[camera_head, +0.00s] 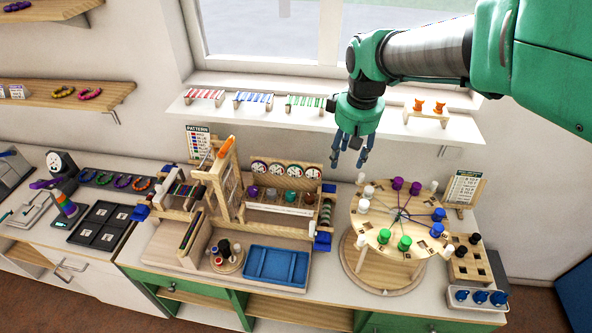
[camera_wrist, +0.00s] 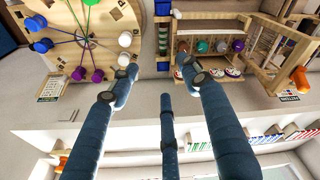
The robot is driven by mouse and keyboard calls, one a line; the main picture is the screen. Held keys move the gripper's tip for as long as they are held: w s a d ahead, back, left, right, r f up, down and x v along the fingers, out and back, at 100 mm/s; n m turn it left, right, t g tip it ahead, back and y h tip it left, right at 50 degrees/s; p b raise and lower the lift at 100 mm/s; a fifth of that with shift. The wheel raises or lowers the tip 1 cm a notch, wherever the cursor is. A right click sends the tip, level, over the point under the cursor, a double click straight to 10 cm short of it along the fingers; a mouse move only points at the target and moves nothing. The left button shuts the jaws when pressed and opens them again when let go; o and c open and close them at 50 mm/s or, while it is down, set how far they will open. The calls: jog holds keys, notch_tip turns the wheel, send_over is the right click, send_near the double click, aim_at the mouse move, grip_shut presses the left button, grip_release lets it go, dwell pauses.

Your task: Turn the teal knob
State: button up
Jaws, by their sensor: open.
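The teal knob (camera_head: 291,197) sits in a row of coloured knobs on a wooden rack, below a row of round dials. It also shows in the wrist view (camera_wrist: 202,46), between a brown knob and a pale one. My gripper (camera_head: 350,152) is open and empty, in the air to the right of the rack and above it, well apart from the knob. In the wrist view its blue fingers (camera_wrist: 160,76) are spread, with one fingertip appearing close beside the brown knob in the picture. The knob is small, so its turn angle cannot be told.
A round wooden board (camera_head: 372,238) with coloured pegs stands to the right. A wooden frame (camera_head: 226,190) rises left of the rack, with a blue tray (camera_head: 277,266) in front. A window shelf (camera_head: 270,112) runs behind.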

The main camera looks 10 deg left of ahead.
jog(key=w+a+f+n+g+p, duration=0.1)
jog(key=w+a+f+n+p, duration=0.15)
jog(key=w+a+f, duration=0.65)
jog(key=n+g, duration=0.1)
jog(key=n, duration=0.1)
send_over(290, 194)
notch_tip(290, 194, down, 5)
jog(key=shift+w+f+h, duration=0.1)
jog(key=shift+f+h, duration=0.05)
jog(key=shift+h, duration=0.15)
notch_tip(290, 194, down, 14)
jog(key=shift+r, duration=0.1)
jog(key=shift+c, duration=0.5)
jog(key=c, duration=1)
